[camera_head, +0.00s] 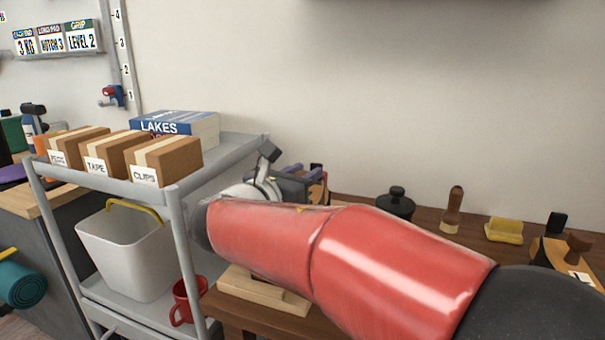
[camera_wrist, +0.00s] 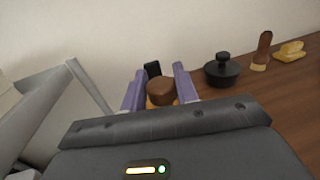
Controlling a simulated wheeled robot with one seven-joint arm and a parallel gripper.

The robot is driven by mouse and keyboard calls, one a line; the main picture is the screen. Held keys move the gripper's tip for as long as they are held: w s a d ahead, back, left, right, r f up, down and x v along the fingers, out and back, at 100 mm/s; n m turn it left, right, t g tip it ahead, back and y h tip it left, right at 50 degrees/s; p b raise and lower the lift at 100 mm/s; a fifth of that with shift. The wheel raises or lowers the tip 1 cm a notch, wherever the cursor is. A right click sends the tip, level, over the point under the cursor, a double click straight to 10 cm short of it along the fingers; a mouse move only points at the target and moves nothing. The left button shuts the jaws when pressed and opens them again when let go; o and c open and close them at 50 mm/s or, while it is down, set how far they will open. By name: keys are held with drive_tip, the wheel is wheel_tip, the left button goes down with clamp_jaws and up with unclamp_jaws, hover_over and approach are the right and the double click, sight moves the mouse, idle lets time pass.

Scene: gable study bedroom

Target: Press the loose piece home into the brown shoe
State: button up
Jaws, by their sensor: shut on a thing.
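My gripper (camera_wrist: 160,84) shows its two purple fingers either side of a round brown knob (camera_wrist: 161,91) and is shut on this knobbed piece. Tan material shows just below the knob, and a black upright part (camera_wrist: 152,69) stands behind it. In the head view my gripper (camera_head: 308,182) is at the table's left end, partly hidden by my red arm, with a sliver of brown and tan (camera_head: 317,194) beside the fingers. I cannot make out the brown shoe as a whole; whether the held piece touches or sits in it is hidden.
A grey trolley (camera_head: 255,143) with labelled boxes and a book stands close on the left. On the wooden table (camera_head: 425,222) are a black lidded pot (camera_head: 395,205), a brush (camera_head: 452,210), a yellow block (camera_head: 503,230), a knobbed tan item (camera_head: 560,258) and a pale wooden block (camera_head: 262,290).

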idle(0.3)
drive_tip(key=o, duration=1.6)
drive_tip(key=shift+r+p, duration=3.25)
drive_tip(key=shift+r, duration=0.25)
